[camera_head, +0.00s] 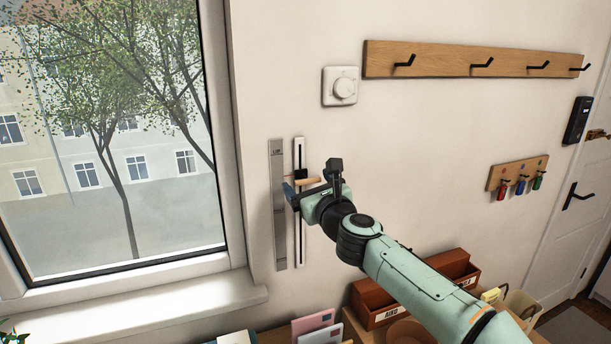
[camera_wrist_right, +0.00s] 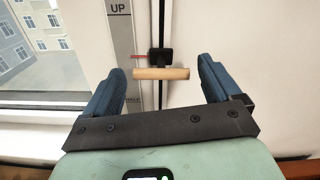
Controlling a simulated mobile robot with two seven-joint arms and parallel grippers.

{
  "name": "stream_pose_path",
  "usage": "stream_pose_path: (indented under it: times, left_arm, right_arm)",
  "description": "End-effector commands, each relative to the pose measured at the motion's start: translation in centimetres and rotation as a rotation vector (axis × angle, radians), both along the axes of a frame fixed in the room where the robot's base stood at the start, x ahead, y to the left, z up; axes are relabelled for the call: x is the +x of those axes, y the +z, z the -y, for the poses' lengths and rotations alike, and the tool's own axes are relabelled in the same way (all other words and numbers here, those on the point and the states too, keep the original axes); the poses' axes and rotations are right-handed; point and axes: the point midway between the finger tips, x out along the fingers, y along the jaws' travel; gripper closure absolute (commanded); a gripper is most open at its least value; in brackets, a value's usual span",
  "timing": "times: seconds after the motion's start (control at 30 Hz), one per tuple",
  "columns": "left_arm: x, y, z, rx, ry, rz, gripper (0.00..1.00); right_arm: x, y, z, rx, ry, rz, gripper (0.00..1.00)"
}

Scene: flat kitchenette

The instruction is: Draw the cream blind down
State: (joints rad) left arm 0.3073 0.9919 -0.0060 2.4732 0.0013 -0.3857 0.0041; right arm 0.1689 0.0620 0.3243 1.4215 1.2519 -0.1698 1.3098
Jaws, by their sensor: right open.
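A wooden handle (camera_wrist_right: 161,73) sits on a black slider (camera_head: 301,174) in a narrow white vertical track (camera_head: 299,235) on the wall right of the window. A grey scale strip (camera_head: 279,215) stands beside the track; its top reads UP, with a lower mark reading HALF in the wrist view. A red pointer (camera_wrist_right: 139,57) sits at the slider, just below UP. My right gripper (camera_head: 312,181) is open at the handle. In the wrist view its blue fingers flank the handle's two ends, with gaps showing. No cream blind shows over the visible glass. My left gripper is out of view.
The window (camera_head: 120,140) with its white sill (camera_head: 140,305) is at left. A round dial (camera_head: 343,87) and a hook rail (camera_head: 470,61) are above right. Below my right arm are wooden boxes (camera_head: 380,308) and cards (camera_head: 318,324). The wall around the track is clear.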

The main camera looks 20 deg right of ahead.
Motion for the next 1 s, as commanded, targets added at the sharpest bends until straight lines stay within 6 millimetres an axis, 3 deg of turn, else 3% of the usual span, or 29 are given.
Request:
stream_pose_path:
  times: [0.2, 0.53, 0.57, 0.7, 0.77, 1.0]
  left_arm:
    - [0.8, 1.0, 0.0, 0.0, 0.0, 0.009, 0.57]
    - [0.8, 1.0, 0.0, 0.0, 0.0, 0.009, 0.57]
    - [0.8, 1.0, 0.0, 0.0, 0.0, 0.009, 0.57]
    - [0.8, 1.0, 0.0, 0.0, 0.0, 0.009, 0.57]
    - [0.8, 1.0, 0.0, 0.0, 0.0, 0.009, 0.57]
    - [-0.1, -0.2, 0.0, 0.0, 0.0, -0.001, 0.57]
  right_arm:
    - [2.2, 0.1, 0.1, 0.0, 0.001, 0.0, 0.09]
    - [2.5, 0.0, 0.1, -0.001, 0.0, 0.0, 0.09]
    - [2.5, 0.0, 0.1, -0.001, 0.0, 0.0, 0.16]
    - [2.5, 0.0, 0.1, 0.0, 0.001, 0.0, 0.62]
    - [2.5, 0.0, 0.1, 0.0, 0.001, 0.0, 0.78]
    - [2.5, -1.3, 0.0, 0.002, 0.003, -0.004, 0.78]
